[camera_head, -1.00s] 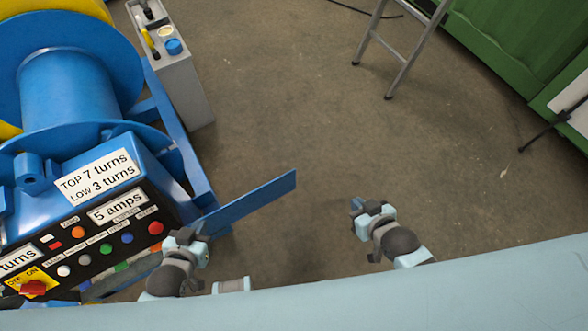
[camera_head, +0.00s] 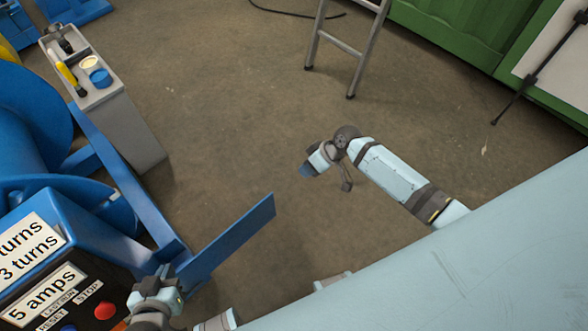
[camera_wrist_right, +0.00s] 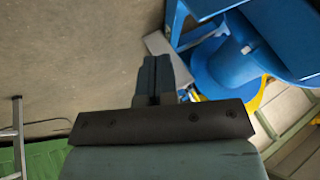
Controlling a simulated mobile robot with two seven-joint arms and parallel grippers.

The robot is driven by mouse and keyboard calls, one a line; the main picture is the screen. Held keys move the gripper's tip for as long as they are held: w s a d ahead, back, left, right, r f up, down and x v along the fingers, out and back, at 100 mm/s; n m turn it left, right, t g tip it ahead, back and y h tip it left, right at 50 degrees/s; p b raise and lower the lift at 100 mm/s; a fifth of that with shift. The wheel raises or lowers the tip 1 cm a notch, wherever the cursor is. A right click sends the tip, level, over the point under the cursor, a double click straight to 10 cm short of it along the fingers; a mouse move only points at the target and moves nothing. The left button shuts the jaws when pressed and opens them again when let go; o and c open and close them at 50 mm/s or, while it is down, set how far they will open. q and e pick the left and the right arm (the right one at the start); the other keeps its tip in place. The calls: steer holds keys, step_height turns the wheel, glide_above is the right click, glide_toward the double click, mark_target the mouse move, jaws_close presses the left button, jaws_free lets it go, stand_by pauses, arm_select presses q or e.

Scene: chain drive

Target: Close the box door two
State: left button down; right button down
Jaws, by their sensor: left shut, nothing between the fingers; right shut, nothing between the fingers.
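A flat blue door panel (camera_head: 232,238) sticks out to the right from the blue machine's control box (camera_head: 62,235), standing open. My left gripper (camera_head: 160,280) is shut and empty, beside the panel's near left end in the head view; I cannot tell whether it touches. My right gripper (camera_head: 308,170) is shut and empty over the open floor, right of and beyond the panel's free end. Its closed fingers also show in the right wrist view (camera_wrist_right: 154,78), with nothing between them. The panel's hinge is partly hidden behind my left gripper.
A grey bin (camera_head: 120,125) with a blue-capped jar and tools stands left. A metal stepladder (camera_head: 340,45) and green container (camera_head: 450,35) are at the back. A blue reel (camera_wrist_right: 235,65) shows in the right wrist view. The middle floor is clear.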

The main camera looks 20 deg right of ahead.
steer(key=a+f+b, duration=0.1)
steer(key=a+f, duration=0.5)
steer(key=a, duration=0.2)
steer(key=shift+w+a+f, duration=0.15)
steer(key=shift+a+f, duration=0.1)
